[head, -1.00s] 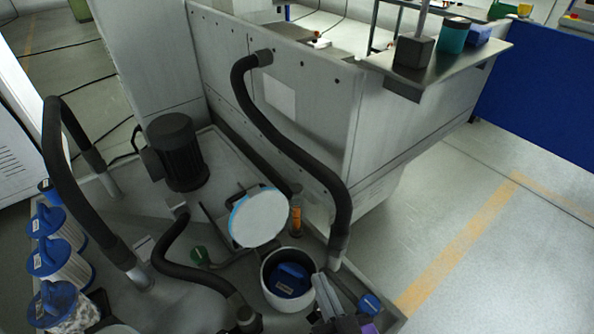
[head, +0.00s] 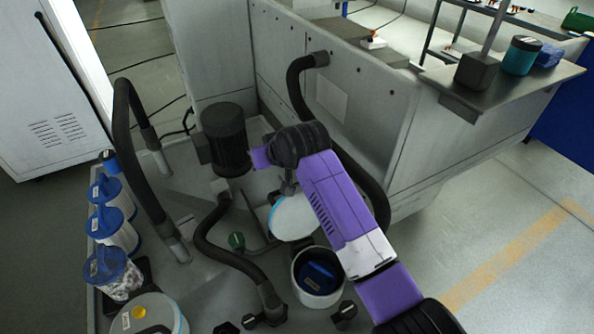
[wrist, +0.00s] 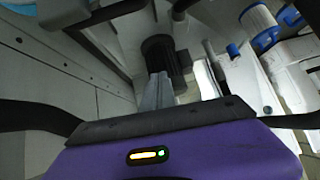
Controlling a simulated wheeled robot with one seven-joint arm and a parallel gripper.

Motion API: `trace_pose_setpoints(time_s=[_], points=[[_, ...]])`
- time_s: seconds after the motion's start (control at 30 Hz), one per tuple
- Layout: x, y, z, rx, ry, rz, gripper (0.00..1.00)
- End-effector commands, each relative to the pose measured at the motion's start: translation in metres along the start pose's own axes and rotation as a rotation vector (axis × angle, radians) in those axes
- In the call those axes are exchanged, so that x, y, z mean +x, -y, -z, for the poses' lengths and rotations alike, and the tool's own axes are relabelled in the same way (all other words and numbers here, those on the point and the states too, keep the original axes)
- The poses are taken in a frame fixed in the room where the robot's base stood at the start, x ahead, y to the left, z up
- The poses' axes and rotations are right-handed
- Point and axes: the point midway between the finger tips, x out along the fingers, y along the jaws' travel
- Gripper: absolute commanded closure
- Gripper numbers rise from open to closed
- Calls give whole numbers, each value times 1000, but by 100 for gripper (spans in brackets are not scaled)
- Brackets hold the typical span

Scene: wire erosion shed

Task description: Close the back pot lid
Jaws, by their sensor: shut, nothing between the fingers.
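The back pot (head: 300,290) is a white cylinder, open at the top, with a blue-topped cartridge (head: 320,275) inside. Its round white lid (head: 296,220) with a light blue rim stands raised and tilted behind the pot. My gripper (head: 288,188) is shut and empty, its fingers pointing down at the lid's upper edge. I cannot tell whether they touch it. My purple arm hides the lid's right side. In the wrist view the shut fingers of my gripper (wrist: 158,92) show, but the lid cannot be made out.
A second pot (head: 150,318) with a yellow-marked lid is at the lower left. A black motor (head: 226,140) stands behind the lid. A grey machine wall (head: 360,130) rises behind.

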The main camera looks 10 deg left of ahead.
Motion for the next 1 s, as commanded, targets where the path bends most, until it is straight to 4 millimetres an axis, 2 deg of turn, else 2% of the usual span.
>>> trace_pose_setpoints(time_s=[0.03, 0.17, 0.3, 0.4, 0.53, 0.63, 0.73, 1.0], points=[[-6, -5, 10, -13, 82, -8, 100], [-28, -18, 13, -26, 312, -30, 100], [-64, -32, 17, -20, 509, -58, 100], [-86, -39, 20, -12, 604, -72, 100], [-103, -42, 21, -4, 670, -80, 100], [-104, -44, 18, -2, 688, -82, 100], [-96, -44, 11, -1, 691, -81, 100], [-59, -48, -19, -1, 689, -82, 100]])
